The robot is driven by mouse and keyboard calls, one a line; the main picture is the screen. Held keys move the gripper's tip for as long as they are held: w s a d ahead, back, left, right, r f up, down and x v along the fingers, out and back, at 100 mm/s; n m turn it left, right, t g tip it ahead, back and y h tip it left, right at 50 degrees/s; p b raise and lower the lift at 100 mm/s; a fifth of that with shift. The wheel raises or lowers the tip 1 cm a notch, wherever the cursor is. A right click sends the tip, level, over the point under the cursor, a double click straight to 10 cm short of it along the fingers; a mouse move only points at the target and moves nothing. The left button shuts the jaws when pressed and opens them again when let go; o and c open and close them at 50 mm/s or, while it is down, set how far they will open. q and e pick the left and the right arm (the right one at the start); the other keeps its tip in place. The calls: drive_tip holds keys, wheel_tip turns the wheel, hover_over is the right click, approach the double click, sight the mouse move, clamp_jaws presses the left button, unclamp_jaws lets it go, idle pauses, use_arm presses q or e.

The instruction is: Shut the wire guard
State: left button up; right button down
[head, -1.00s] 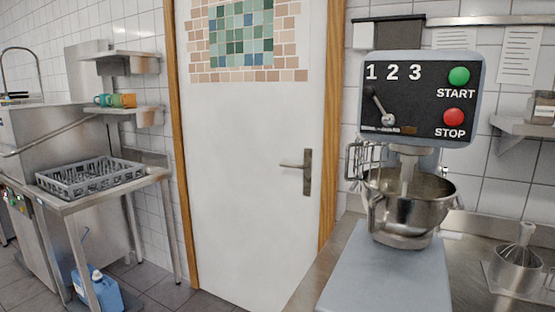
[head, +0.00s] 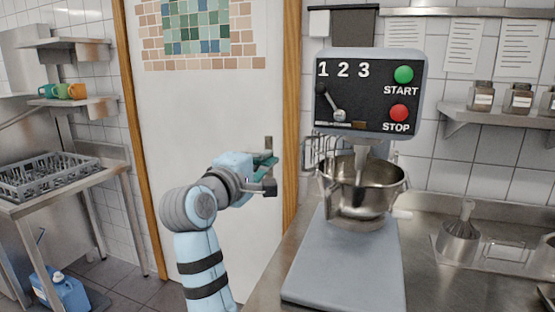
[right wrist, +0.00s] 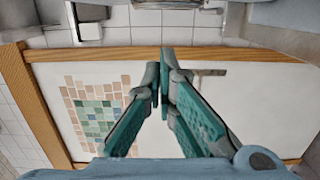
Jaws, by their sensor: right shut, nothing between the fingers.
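The mixer (head: 414,95) stands on the steel counter, with its steel bowl (head: 385,187) under the head. The wire guard (head: 317,150) is a small cage of bent wire. It stands out to the left of the bowl, swung aside, so the bowl's top is uncovered. My right gripper (head: 268,172) is left of the guard, apart from it, in front of the door. In the right wrist view its fingers (right wrist: 161,80) meet at the tips with nothing between them. I cannot make out the guard in that view. My left gripper is not in view.
The steel counter (head: 440,280) has free room right of the mixer. A wall shelf (head: 475,112) holds jars. The white door (head: 165,130) is behind my right arm. A grey dish rack (head: 50,180) sits on the left table.

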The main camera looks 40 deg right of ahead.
drive_tip(key=w+d+p, duration=0.1)
drive_tip(key=d, duration=0.6)
drive_tip(key=shift+d+f, duration=0.15)
drive_tip(key=shift+d, duration=0.1)
drive_tip(key=shift+w+d, duration=0.1)
drive_tip(key=shift+f+p, duration=0.1)
drive_tip(key=shift+p, duration=0.2)
